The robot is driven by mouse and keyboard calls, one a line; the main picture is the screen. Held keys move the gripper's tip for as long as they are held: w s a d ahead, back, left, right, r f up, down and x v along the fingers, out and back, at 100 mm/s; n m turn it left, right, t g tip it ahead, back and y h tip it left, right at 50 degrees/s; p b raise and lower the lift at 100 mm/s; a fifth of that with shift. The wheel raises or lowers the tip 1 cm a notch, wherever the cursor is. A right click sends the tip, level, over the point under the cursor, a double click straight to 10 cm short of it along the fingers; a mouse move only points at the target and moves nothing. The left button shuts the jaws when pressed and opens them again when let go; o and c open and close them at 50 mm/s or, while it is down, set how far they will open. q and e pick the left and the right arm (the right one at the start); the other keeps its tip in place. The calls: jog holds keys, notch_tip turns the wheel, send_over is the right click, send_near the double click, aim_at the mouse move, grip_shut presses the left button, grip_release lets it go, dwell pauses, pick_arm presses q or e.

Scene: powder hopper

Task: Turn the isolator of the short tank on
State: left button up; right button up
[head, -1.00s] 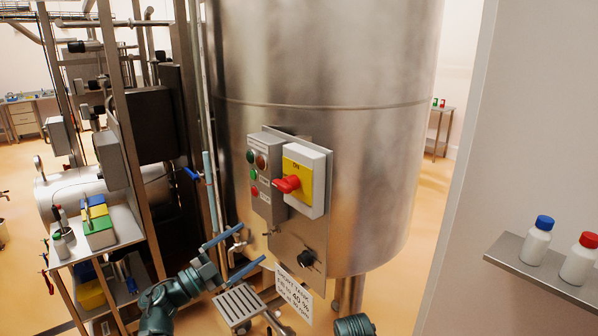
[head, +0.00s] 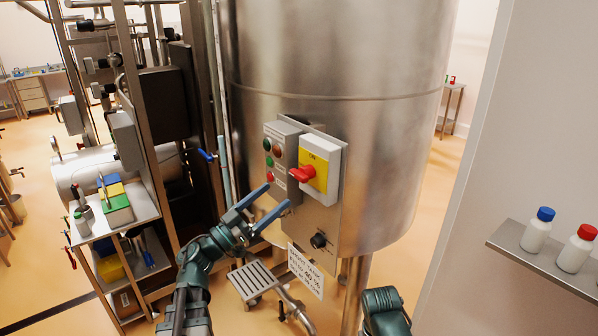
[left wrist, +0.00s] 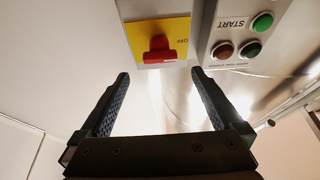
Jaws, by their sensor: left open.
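The isolator of the short tank is a white box with a yellow plate (head: 319,165) and a red handle (head: 302,174) on the tank's front panel. ON is printed at the plate's top in the head view, and the handle sticks out to the lower left. In the left wrist view the red handle (left wrist: 159,50) is ahead of and between the fingers, with an upside-down OFF on the yellow plate (left wrist: 178,27). My left gripper (head: 278,195) is open and empty, just left of and below the handle, apart from it. My right gripper is not in view.
A grey button box (head: 281,152) is left of the isolator, close to the left fingers. A black knob (head: 319,240) and the SHORT TANK sign (head: 305,270) are below. A shelf (head: 508,248) with bottles is at right, and a rack with coloured boxes at left.

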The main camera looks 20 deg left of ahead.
aim_at(296, 178)
pick_arm(q)
jog(key=p+x, duration=0.3)
jog(key=x, duration=0.6)
jog(key=shift+w+d+r, duration=0.1)
jog(key=shift+w+d, duration=0.05)
jog(key=shift+w, duration=0.05)
jog(key=c, duration=1.3)
